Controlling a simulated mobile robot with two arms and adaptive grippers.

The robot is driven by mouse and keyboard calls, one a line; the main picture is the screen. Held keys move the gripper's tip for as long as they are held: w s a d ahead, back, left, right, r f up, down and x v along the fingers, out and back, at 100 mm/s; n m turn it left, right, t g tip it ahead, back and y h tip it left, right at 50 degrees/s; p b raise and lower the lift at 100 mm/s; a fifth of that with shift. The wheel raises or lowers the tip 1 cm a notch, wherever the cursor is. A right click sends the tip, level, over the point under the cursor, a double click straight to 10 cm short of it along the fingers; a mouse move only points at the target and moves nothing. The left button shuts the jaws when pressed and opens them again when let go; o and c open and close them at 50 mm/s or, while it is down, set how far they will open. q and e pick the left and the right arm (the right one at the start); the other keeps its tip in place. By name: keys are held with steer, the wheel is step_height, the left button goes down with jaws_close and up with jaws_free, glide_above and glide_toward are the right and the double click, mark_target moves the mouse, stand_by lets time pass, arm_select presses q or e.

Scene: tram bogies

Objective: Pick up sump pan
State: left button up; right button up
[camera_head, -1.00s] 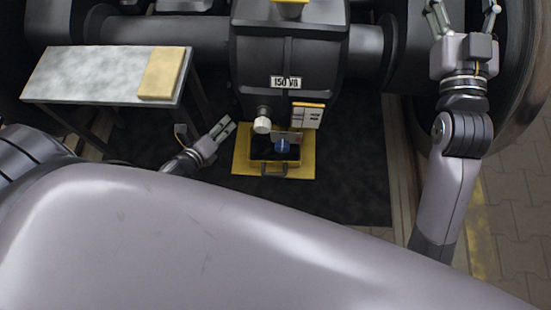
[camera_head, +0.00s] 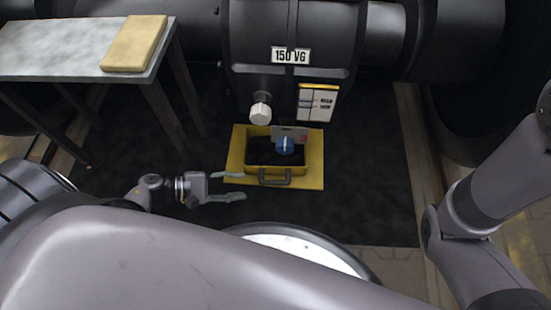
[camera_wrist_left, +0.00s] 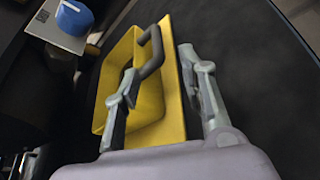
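The sump pan (camera_head: 249,153) is a yellow open box with a dark inside and a dark grey handle (camera_head: 289,181) on its near side. It stands on a flat yellow sheet (camera_head: 310,183) on the dark mat. My left gripper (camera_head: 236,186) is open, left of the handle and near the sheet's left corner, apart from the handle in the head view. In the left wrist view the pan (camera_wrist_left: 150,97) and its handle (camera_wrist_left: 152,58) lie just beyond the open, empty fingers (camera_wrist_left: 160,82). My right gripper is out of view; only its arm shows at right.
A blue-topped cap (camera_head: 285,146) and a grey plate show over the pan. A white knob (camera_head: 260,112) and a label card (camera_head: 317,102) hang from the dark housing above. A table (camera_head: 60,50) with a yellow pad (camera_head: 135,43) stands at left. The mat around is clear.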

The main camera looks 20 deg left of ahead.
mark_target(267, 183)
arm_select(q)
steer(key=b+x, duration=0.2)
steer(key=x, duration=0.4)
steer(key=shift+w+d, duration=0.1)
steer(key=shift+d, duration=0.05)
steer(key=b+x, duration=0.2)
steer(key=x, duration=0.2)
steer(key=shift+w+d+b, duration=0.15)
steer(key=shift+b, duration=0.15)
steer(key=shift+w+d, duration=0.15)
steer(key=shift+d, duration=0.25)
steer(key=shift+c, duration=0.5)
jaws_close()
